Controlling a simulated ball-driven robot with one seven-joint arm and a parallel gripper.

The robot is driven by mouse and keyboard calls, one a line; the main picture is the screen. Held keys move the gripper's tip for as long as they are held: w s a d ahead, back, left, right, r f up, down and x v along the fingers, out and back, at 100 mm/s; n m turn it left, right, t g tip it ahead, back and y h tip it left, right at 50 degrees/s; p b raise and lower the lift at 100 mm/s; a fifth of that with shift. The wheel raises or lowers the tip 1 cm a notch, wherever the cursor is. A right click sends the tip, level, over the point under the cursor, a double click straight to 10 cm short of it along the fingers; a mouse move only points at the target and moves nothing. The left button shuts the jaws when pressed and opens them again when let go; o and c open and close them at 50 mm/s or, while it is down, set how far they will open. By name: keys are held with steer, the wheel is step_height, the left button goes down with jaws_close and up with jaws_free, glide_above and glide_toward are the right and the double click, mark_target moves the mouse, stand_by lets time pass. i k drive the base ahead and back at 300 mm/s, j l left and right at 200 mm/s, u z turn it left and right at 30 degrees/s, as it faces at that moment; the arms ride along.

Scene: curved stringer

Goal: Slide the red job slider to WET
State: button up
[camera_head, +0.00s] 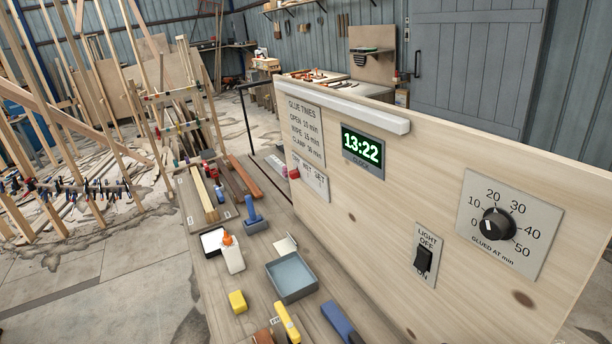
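The red job slider (294,173) is a small red knob at the left end of a pale label plate (314,186) on the upright wooden panel. The plate sits under the glue times chart. Its lettering is small; WET seems to be the middle word, with another word on each side. The knob is below the leftmost word, to the left of WET. My gripper does not show in this view, so its opening and its distance from the slider cannot be seen.
The wooden panel (375,215) also carries a clock (363,152), a light switch (423,260) and a dial (497,224). A white bar (345,107) juts out along its top. On the bench below are a glue bottle (232,255), a grey tray (291,294) and a yellow block (238,301).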

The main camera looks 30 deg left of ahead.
mark_target(293, 174)
steer(key=i+j, duration=0.25)
steer(key=j, duration=0.3)
steer(key=i+j+z, duration=0.1)
steer(key=j, duration=0.45)
steer(key=i+j, duration=0.3)
steer(key=j, duration=0.25)
steer(key=i+j+z, duration=0.1)
steer(key=i+j, duration=0.15)
steer(key=j, duration=0.3)
steer(key=i+j, duration=0.15)
steer(key=j, duration=0.45)
steer(key=i+j+z, duration=0.1)
steer(key=j, duration=0.45)
steer(key=i+j, duration=0.3)
steer(key=j, duration=0.3)
steer(key=i+j, duration=0.15)
steer(key=j, duration=0.45)
steer(key=z, duration=0.05)
